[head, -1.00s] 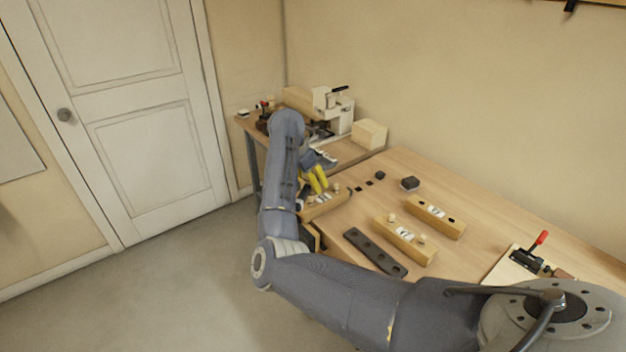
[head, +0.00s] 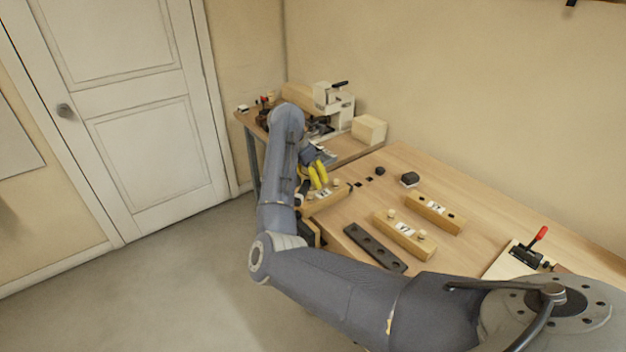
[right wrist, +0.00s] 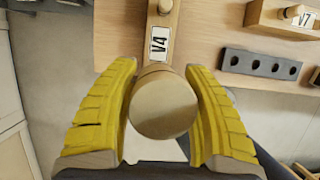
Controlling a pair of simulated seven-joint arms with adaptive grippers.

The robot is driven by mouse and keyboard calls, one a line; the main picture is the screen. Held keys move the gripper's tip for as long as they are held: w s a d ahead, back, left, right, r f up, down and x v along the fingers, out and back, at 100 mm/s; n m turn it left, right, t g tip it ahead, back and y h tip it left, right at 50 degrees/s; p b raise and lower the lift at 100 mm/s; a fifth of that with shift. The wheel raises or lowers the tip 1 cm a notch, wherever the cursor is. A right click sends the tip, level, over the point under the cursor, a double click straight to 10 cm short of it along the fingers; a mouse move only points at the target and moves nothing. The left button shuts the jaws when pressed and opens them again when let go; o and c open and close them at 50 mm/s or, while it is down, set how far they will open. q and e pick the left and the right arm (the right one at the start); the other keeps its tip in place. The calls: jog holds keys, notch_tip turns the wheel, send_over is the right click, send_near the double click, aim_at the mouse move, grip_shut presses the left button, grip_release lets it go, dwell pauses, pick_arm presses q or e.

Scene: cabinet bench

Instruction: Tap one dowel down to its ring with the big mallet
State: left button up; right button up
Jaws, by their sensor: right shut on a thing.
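In the right wrist view the gripper (right wrist: 165,112) is shut on a round, light wooden piece seen end-on, taken to be the big mallet (right wrist: 165,108). Behind it lies the wooden block labelled V4 (right wrist: 158,45), with one dowel (right wrist: 165,7) standing at its far end. The block's near end is hidden by the mallet, so I cannot tell whether they touch. In the head view the V4 block (head: 330,198) shows beside the gripper. My left gripper is out of view.
Another labelled block (head: 436,213) has dark holes. A dark holed strip (head: 374,248) lies near the front edge. A red-handled clamp (head: 530,250) stands at right, a machine (head: 335,105) at the back.

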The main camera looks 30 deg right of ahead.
jog(key=shift+r, duration=0.1)
jog(key=shift+r, duration=0.15)
jog(key=shift+f, duration=1.4)
jog(key=shift+r, duration=1)
jog(key=shift+r, duration=0.25)
